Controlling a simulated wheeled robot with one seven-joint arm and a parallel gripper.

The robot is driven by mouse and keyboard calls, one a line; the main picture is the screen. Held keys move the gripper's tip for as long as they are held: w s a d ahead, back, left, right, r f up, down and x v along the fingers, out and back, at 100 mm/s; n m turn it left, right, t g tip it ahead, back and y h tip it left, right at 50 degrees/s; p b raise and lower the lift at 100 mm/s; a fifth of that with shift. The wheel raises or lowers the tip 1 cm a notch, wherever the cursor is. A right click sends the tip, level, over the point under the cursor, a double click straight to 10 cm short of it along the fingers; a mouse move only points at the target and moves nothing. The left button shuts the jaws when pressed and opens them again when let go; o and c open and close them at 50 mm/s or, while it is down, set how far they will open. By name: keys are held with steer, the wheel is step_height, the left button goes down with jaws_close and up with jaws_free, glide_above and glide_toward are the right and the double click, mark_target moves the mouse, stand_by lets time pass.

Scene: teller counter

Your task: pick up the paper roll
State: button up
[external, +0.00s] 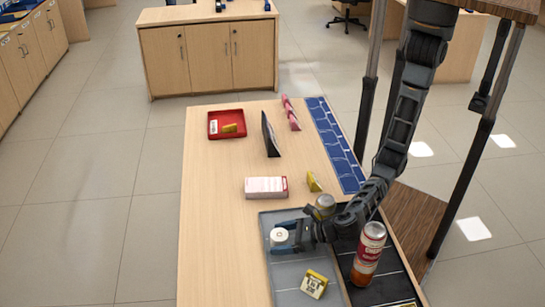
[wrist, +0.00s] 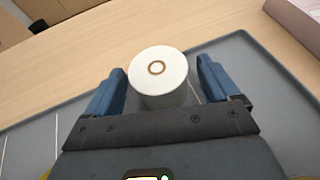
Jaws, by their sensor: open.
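The paper roll (external: 279,235) is a small white cylinder standing upright on the grey tray (external: 267,276). In the wrist view the paper roll (wrist: 158,75) shows its top with a brown core ring. My gripper (external: 285,240) is low over the tray at the roll. In the wrist view my gripper (wrist: 161,90) has its two blue fingers apart, one on each side of the roll, with a visible gap on both sides. The lower part of the roll is hidden behind the gripper's dark crossbar in the wrist view.
A pink-white box (external: 266,188), a dark upright sign (external: 270,135) and a red tray (external: 226,123) stand farther back. The counter's left side (external: 215,240) is clear.

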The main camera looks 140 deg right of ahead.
steer(key=shift+w+d+f, duration=0.2)
steer(key=shift+d, duration=0.15)
steer(key=c, duration=1)
steer(key=shift+c, duration=0.5)
steer(key=shift+r, duration=0.2)
